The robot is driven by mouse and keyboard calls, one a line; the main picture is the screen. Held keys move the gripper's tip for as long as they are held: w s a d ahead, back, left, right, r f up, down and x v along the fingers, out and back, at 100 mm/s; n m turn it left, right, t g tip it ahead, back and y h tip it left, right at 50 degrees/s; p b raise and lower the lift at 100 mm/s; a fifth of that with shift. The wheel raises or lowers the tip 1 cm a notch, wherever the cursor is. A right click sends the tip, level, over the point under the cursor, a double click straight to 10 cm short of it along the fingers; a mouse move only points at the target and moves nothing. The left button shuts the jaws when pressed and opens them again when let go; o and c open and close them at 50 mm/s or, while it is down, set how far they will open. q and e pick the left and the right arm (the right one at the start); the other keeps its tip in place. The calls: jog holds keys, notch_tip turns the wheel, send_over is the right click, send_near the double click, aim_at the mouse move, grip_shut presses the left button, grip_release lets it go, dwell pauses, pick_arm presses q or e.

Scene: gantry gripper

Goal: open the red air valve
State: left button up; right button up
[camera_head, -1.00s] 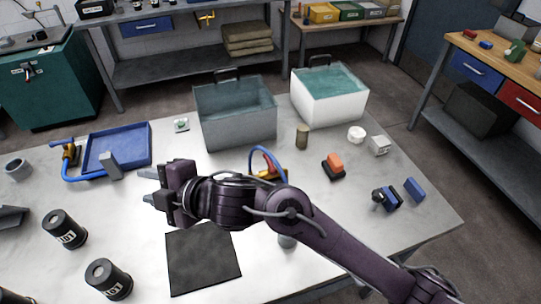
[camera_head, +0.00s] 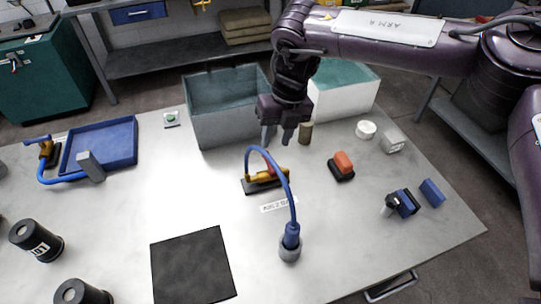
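The red air valve (camera_head: 263,178) is a brass body with a red handle on a dark base, near the middle of the table. A blue hose (camera_head: 291,200) arches from it to a grey and blue cylindrical fitting (camera_head: 290,247) in front and partly covers the handle, so I cannot tell the handle's exact angle. My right gripper (camera_head: 278,138) points down just behind and above the valve, in front of the grey bin. Its two fingers are apart with nothing between them. My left gripper is not in view.
A grey bin (camera_head: 215,132) and a white bin (camera_head: 335,105) stand behind. A second brass valve (camera_head: 47,153) with a blue handle and hose is at left by a blue tray (camera_head: 128,145). A dark mat (camera_head: 192,268) lies in front.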

aim_at(270, 161)
jog(key=f+p, duration=0.1)
jog(key=f, duration=0.2)
jog(key=a+f+p, duration=0.1)
jog(key=f, duration=0.3)
jog(key=shift+s+a+f, duration=0.15)
jog(key=shift+s+a, duration=0.05)
grip_shut()
